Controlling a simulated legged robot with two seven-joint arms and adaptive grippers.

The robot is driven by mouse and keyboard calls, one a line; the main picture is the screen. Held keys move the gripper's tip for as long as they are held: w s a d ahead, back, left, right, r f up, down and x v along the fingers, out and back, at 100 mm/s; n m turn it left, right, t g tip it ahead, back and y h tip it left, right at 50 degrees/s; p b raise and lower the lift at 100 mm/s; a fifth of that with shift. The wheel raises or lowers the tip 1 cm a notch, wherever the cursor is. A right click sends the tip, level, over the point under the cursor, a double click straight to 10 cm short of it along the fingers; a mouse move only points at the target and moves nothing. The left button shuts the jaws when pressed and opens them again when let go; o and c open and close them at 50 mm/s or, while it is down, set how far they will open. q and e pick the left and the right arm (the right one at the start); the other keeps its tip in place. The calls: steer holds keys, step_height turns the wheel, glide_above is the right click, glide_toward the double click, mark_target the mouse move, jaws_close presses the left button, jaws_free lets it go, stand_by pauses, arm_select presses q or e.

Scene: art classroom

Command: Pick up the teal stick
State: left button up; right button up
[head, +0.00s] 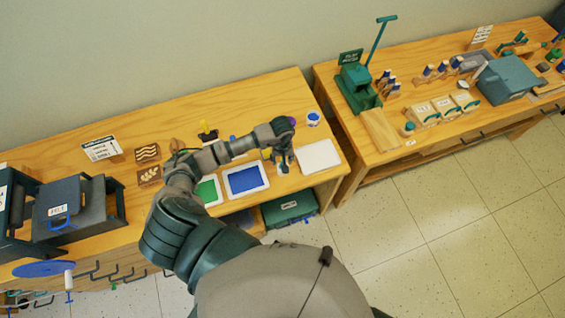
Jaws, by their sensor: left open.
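My left arm reaches over the left wooden table, and its gripper (281,160) points down, open, between the blue tray and a white board. A small pale and dark thing (283,169) is just under the fingertips; I cannot tell whether they touch it. I cannot make out a loose teal stick near the gripper; it may be hidden by the hand. A long teal lever (377,40) rises from the green press on the right table, far from the gripper. My right gripper is not in view.
A blue tray (246,179), a green tray (208,191) and a white board (318,157) lie around the gripper. A small blue-and-white cup (313,119) stands behind it. The green press (356,88) is on the right table. Dark racks (75,210) fill the left table's left end.

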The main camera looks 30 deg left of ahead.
arm_select(q)
steer(key=shift+d+f, duration=0.15)
steer(key=shift+f, duration=1.35)
jaws_close()
steer(key=shift+r, duration=0.1)
